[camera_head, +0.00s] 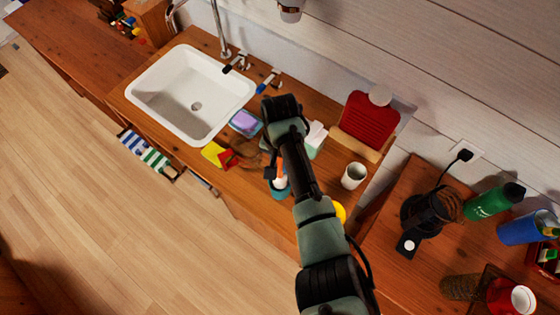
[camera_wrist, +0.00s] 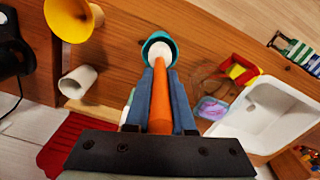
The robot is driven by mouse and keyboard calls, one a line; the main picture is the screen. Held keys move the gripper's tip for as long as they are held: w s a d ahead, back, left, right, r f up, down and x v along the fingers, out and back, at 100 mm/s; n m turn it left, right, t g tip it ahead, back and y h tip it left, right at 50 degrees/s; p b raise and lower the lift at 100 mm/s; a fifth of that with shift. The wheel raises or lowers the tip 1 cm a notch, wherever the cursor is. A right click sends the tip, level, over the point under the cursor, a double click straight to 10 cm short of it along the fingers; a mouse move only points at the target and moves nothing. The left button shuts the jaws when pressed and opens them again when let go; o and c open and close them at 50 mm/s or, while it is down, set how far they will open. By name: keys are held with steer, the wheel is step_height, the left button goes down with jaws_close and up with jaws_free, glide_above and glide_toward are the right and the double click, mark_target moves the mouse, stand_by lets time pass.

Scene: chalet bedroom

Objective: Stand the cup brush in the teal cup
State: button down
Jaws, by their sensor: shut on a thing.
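The cup brush has an orange handle (camera_wrist: 160,100) and a white head (camera_wrist: 159,53). My gripper (camera_wrist: 160,75) is shut on the orange handle, with a finger on each side. The teal cup (camera_wrist: 152,38) lies beyond the fingertips in the wrist view. The white head overlaps its opening; how deep it sits inside, I cannot tell. In the head view the teal cup (camera_head: 280,192) stands on the wooden counter, partly hidden by my arm, with the brush's white part showing just above it.
A white cup (camera_head: 353,176) and a partly hidden yellow thing (camera_head: 340,212) stand right of my arm. The sink (camera_head: 190,95) is farther left; a red board (camera_head: 368,121) stands behind.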

steer(key=shift+f+b, duration=1.8)
steer(key=shift+f, duration=0.6)
steer(key=c, duration=0.7)
jaws_free()
step_height(320, 180, up, 13)
steer(key=shift+b, duration=1.1)
